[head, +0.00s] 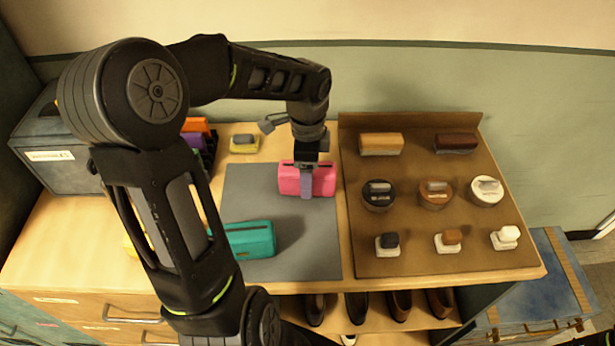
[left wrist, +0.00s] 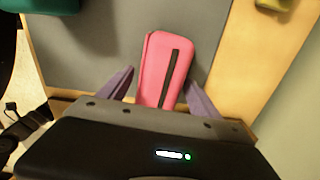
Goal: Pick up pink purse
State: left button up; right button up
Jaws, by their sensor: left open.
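The pink purse (head: 322,182) lies on the grey mat (head: 300,255) near its upper right side, with a dark zip line along it. It also shows in the left wrist view (left wrist: 167,62), lengthwise between the fingers. My left gripper (head: 306,190) is over the purse and hides part of it. In the left wrist view the two purple fingers of my left gripper (left wrist: 158,88) are spread, one on each side of the purse's near end. I cannot tell whether they touch it.
A teal purse (head: 250,240) lies on the mat to the lower left, partly behind my arm. A brown board (head: 410,225) with brushes and tins is at right. A yellow sponge-like item (head: 244,144) lies behind the mat. A grey box (head: 50,150) stands at left.

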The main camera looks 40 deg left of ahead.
pick_arm(q)
jog(key=shift+c, duration=0.4)
grip_shut()
dwell(0.4)
